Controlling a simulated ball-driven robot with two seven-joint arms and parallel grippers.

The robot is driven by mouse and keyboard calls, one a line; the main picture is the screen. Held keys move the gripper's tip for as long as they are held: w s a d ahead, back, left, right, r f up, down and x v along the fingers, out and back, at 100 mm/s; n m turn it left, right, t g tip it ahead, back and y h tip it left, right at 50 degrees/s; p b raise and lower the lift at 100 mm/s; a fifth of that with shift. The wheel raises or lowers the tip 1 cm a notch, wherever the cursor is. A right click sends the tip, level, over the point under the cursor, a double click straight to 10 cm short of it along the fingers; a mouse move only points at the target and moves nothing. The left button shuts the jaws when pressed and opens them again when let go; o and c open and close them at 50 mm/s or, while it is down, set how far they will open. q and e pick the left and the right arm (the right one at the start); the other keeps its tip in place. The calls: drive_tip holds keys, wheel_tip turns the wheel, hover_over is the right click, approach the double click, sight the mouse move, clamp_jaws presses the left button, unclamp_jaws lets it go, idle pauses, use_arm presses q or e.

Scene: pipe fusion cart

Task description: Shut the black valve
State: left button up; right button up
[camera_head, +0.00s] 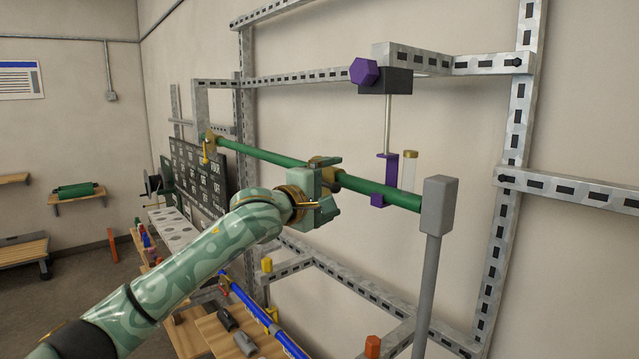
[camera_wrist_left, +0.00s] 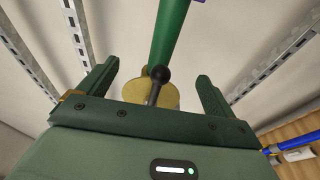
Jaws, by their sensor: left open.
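The green pipe (camera_head: 265,154) runs across the metal frame. The black valve's lever, with a round knob (camera_wrist_left: 160,74), shows in the left wrist view in front of a brass body (camera_wrist_left: 133,91) on the pipe. In the head view brass (camera_head: 340,181) shows beside my gripper, but the black lever is hidden there. My left gripper (camera_head: 328,186) is at the pipe by this valve. In the left wrist view its two fingers (camera_wrist_left: 158,70) are open, one on each side of the knob, with gaps to both. My right gripper is out of view.
A yellow-handled valve (camera_head: 205,149) sits at the pipe's left end. A purple clamp (camera_head: 386,170) and a grey post (camera_head: 437,205) stand right of my gripper. A purple knob (camera_head: 364,71) is above. A blue pipe (camera_head: 262,315) and a wooden bench lie below.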

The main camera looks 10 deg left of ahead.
use_arm(q)
drive_tip(key=shift+c, duration=0.3)
drive_tip(key=c, duration=1.8)
drive_tip(key=shift+f+m+h+b, duration=0.3)
drive_tip(key=shift+f+m, duration=0.35)
drive_tip(key=shift+m, duration=0.25)
drive_tip(key=shift+a, duration=0.1)
drive_tip(key=shift+f, duration=0.1)
drive_tip(key=m, duration=0.1)
drive_tip(key=f+m, duration=0.1)
drive_tip(key=shift+w+a+f+m+t, duration=0.15)
drive_tip(key=shift+m+t, duration=0.15)
